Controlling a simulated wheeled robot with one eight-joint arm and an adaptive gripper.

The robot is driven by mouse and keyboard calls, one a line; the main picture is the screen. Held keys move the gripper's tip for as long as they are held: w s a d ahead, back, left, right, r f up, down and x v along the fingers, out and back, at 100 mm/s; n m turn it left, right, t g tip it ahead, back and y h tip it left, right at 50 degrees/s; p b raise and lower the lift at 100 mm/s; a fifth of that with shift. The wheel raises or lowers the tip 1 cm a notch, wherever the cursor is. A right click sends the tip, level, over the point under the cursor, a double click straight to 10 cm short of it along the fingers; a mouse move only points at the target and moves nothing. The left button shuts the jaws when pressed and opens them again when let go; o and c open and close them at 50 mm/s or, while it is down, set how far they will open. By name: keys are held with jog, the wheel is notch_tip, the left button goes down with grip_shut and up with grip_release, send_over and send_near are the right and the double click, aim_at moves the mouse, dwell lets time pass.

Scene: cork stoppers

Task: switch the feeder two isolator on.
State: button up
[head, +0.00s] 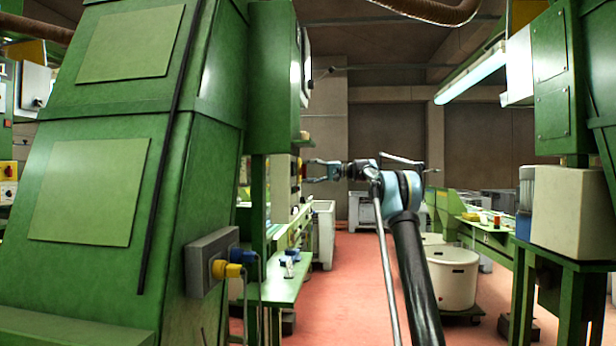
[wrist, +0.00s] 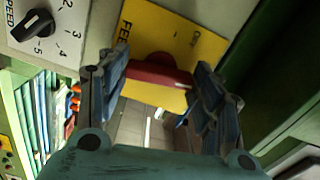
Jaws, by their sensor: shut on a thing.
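A yellow plate (wrist: 165,35) with lettering that begins "FEE" is on the panel face in the wrist view. A red rotary handle (wrist: 160,73) sits on the plate. My gripper (wrist: 160,82) has a finger on each side of the red handle and is shut on it. In the head view my gripper (head: 306,171) reaches left to the side of the green machine, where the handle is too small to make out clearly.
A black speed knob (wrist: 34,25) on a pale numbered plate is beside the yellow plate. A large green machine (head: 120,180) fills the left. A white tub (head: 452,278) stands right of my arm. The red floor (head: 345,310) between is clear.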

jog(key=shift+w+d+m, duration=0.1)
jog(key=shift+m, duration=0.9)
jog(key=shift+f, duration=0.1)
jog(key=o, duration=1.1)
jog(key=shift+c, duration=0.2)
jog(key=d, duration=1.2)
